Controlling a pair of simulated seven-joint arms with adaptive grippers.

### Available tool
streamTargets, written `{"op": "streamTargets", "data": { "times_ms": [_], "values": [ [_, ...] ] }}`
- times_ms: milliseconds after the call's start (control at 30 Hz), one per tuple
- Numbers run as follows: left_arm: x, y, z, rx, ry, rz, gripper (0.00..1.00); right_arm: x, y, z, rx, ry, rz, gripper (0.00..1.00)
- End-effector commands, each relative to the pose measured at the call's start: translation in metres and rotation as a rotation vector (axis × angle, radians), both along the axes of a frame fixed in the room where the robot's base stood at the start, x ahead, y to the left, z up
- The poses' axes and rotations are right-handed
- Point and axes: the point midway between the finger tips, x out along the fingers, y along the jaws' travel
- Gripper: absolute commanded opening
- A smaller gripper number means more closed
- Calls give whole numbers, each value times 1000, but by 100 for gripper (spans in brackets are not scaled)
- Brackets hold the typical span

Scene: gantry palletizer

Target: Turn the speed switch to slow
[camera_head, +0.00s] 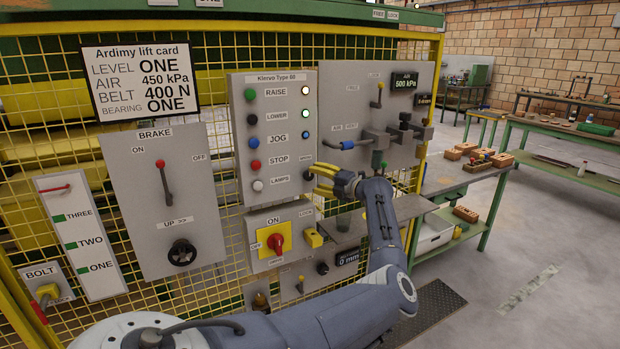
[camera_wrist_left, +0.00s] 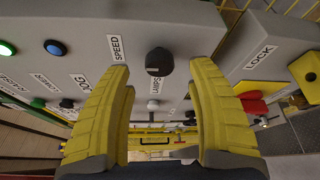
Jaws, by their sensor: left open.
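The speed switch is a black round knob (camera_wrist_left: 159,61) beside the SPEED label (camera_wrist_left: 117,47) on the grey Klervo control panel (camera_head: 251,119). In the wrist view it shows between and just beyond the tips of my left gripper (camera_wrist_left: 161,72). The fingers are open, one on each side of it, and I see no clear contact. In the head view my left gripper (camera_head: 316,179) points at the panel's lower right edge, and its yellow fingers partly hide the knob there. The knob's exact setting is too small to read. My right gripper is not in view.
Lamps and push buttons, such as the red STOP button (camera_head: 255,165), line the same panel. Below is a red rotary switch (camera_head: 276,243) on a yellow plate, with a yellow lock (camera_head: 313,237) beside it. A valve panel (camera_head: 345,100) adjoins on the right.

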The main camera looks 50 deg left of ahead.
Motion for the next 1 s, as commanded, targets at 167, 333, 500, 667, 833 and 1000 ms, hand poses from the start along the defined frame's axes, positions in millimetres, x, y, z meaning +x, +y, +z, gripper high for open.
{"op": "streamTargets", "data": {
  "times_ms": [167, 333, 500, 667, 833, 1000],
  "values": [
    [5, -32, 3, 0, 0, -1, 57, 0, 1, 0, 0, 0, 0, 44],
    [8, -55, 5, 1, -1, 0, 57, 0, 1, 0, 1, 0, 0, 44],
    [10, -69, 6, 0, -1, 1, 57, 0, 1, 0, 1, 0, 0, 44],
    [10, -74, 7, 0, -1, 1, 57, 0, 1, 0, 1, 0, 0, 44],
    [10, -75, 7, 1, -1, 1, 57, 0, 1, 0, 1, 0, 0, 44],
    [10, -75, 7, 1, -1, 1, 57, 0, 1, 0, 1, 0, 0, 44]
  ]
}}
